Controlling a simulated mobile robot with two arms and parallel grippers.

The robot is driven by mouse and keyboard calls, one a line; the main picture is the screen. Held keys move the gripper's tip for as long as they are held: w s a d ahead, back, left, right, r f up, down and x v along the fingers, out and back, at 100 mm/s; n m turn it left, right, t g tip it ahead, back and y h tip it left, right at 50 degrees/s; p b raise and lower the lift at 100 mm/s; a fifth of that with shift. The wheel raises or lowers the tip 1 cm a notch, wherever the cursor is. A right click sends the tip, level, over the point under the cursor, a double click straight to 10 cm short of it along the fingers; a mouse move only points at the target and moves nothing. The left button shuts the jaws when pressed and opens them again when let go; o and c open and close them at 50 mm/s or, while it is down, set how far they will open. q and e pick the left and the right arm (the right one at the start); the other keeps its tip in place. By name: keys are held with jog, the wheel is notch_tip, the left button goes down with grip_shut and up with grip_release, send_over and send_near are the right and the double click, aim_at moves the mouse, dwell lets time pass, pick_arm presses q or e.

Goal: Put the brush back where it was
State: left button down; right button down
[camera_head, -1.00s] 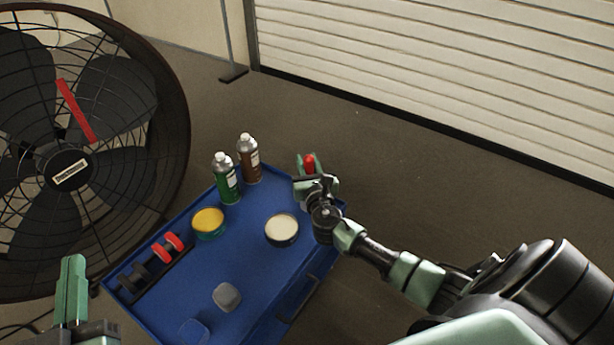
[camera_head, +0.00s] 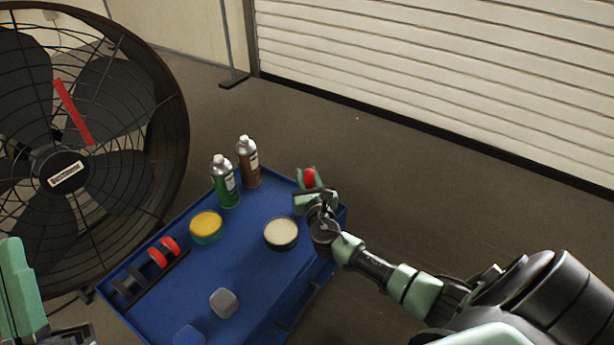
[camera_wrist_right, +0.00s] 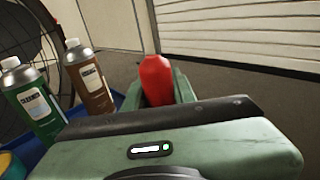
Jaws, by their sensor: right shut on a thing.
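A red piece (camera_head: 309,177), which I take to be part of the brush, sticks up from my right gripper (camera_head: 306,185). The same red piece (camera_wrist_right: 156,80) stands upright between the fingers in the right wrist view, where its lower part is hidden by the gripper body. My right gripper is shut on it, over the far right corner of the blue cart top (camera_head: 262,203). My left gripper (camera_head: 18,290) shows only in part at the lower left edge of the head view, away from the cart; its jaw state is unclear.
A green spray can (camera_head: 225,182) and a brown spray can (camera_head: 248,162) stand left of my right gripper. A white-topped tin (camera_head: 281,233), a yellow-topped tin (camera_head: 206,226), a grey block (camera_head: 224,302) and a rack with red rollers (camera_head: 163,252) also sit on the cart. A large fan (camera_head: 75,150) stands left.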

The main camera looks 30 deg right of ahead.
jog(key=shift+f, duration=0.1)
jog(key=c, duration=1.2)
grip_release()
jog(key=shift+o, duration=0.2)
